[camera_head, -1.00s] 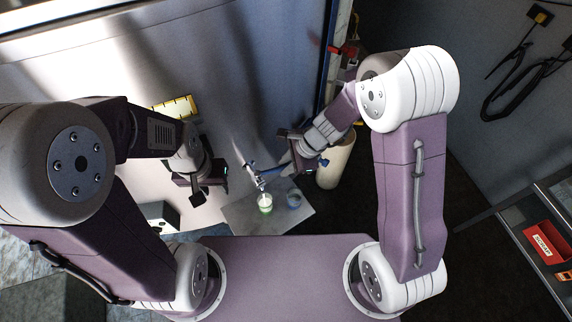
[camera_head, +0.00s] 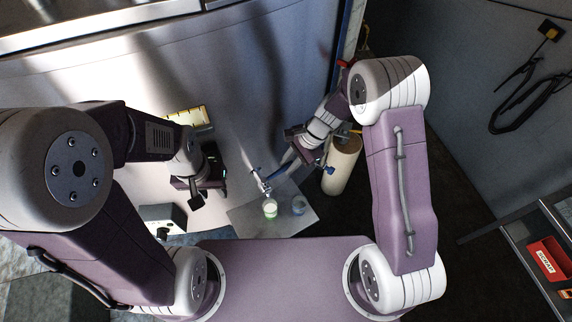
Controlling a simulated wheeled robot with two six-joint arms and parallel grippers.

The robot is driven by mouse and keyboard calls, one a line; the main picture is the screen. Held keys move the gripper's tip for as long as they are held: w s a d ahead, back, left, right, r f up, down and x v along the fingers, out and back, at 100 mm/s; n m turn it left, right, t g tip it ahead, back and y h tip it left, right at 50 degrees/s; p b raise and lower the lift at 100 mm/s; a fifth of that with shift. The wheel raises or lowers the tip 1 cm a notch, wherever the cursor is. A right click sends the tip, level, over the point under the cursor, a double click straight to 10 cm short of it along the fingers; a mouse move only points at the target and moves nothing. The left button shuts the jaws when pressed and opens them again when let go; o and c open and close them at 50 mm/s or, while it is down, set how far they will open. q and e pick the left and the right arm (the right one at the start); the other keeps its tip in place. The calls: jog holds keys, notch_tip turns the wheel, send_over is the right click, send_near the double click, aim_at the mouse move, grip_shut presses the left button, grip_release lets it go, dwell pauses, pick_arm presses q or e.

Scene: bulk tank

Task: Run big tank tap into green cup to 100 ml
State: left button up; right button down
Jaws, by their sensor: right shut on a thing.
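The big tank (camera_head: 270,80) is the broad steel wall at the back. Its tap (camera_head: 262,184) sticks out low on it, with a blue handle. The green cup (camera_head: 270,211) stands upright under the tap's spout, with something whitish in it. Its level in ml is too small to read. My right gripper (camera_head: 306,158) is at the right of the tap, shut on the tap's handle; the grip itself is partly hidden. My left gripper (camera_head: 207,187) is left of the tap, apart from the cup. Its jaws are dark and unclear.
A bluish cup (camera_head: 299,206) stands right of the green cup on a grey plate (camera_head: 250,222). A cream cylinder (camera_head: 343,165) stands behind my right gripper. A yellow-edged panel (camera_head: 188,117) is on the tank. A pale box (camera_head: 160,218) is at the lower left.

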jog(key=c, duration=1.3)
grip_release()
jog(key=shift+a, duration=0.1)
jog(key=shift+r, duration=0.1)
jog(key=b+v, duration=0.1)
jog(key=v, duration=0.8)
